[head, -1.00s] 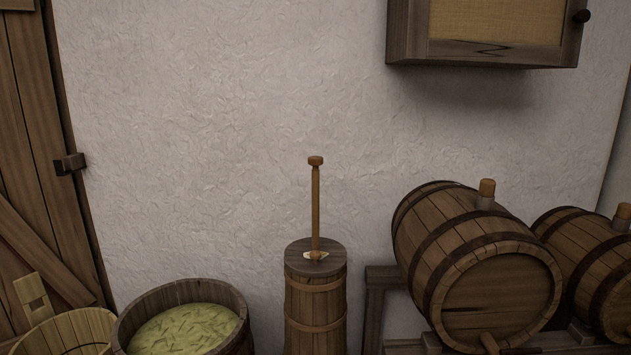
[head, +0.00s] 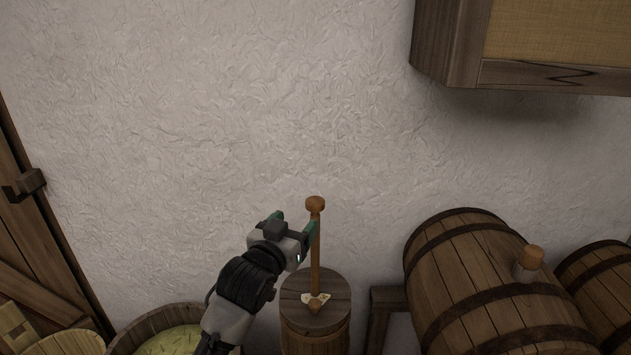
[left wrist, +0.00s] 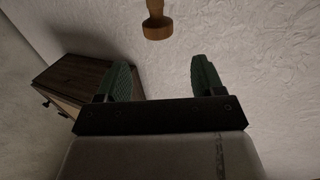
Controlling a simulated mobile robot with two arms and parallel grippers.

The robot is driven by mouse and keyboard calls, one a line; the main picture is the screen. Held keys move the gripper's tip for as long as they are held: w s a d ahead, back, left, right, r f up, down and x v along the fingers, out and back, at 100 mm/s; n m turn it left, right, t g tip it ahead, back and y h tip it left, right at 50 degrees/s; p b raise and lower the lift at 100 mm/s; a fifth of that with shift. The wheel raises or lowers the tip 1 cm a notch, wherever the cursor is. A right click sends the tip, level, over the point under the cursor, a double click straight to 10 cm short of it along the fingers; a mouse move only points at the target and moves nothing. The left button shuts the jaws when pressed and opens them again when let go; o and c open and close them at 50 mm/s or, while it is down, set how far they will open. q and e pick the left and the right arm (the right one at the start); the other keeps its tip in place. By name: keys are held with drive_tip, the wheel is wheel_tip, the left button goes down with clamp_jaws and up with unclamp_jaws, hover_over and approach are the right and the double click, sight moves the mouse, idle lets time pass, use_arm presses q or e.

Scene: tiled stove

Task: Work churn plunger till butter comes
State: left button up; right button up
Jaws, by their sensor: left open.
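The butter churn (head: 316,318) is a tall wooden stave tub with a lid, standing against the wall. Its plunger (head: 316,250) is a thin upright wooden rod with a rounded knob on top, rising from the lid. Pale cream-coloured patches lie around the rod's foot on the lid. My left gripper (head: 298,226) is at the upper rod, just below the knob, its green fingers open. My right gripper is in neither view.
A wooden tub with greenish contents (head: 172,342) stands left of the churn. A large barrel (head: 490,285) lies on a wooden stand to the right. A wall cabinet (head: 445,48) hangs at the upper right.

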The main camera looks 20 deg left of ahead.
sight(311, 206)
use_arm(q)
drive_tip(key=w, duration=0.3)
drive_tip(key=w+d, duration=0.1)
drive_tip(key=w, duration=0.2)
drive_tip(key=w+p, duration=0.1)
drive_tip(key=w, duration=0.3)
drive_tip(key=shift+d, duration=0.15)
drive_tip(key=shift+c, duration=0.3)
drive_tip(key=c, duration=1.2)
drive_tip(key=shift+o, duration=0.2)
wheel_tip(311, 206, up, 14)
drive_tip(key=p, duration=1)
drive_tip(key=shift+f+p, duration=0.25)
drive_tip(key=shift+p, duration=0.05)
drive_tip(key=o, duration=1.2)
drive_tip(key=shift+f, duration=0.2)
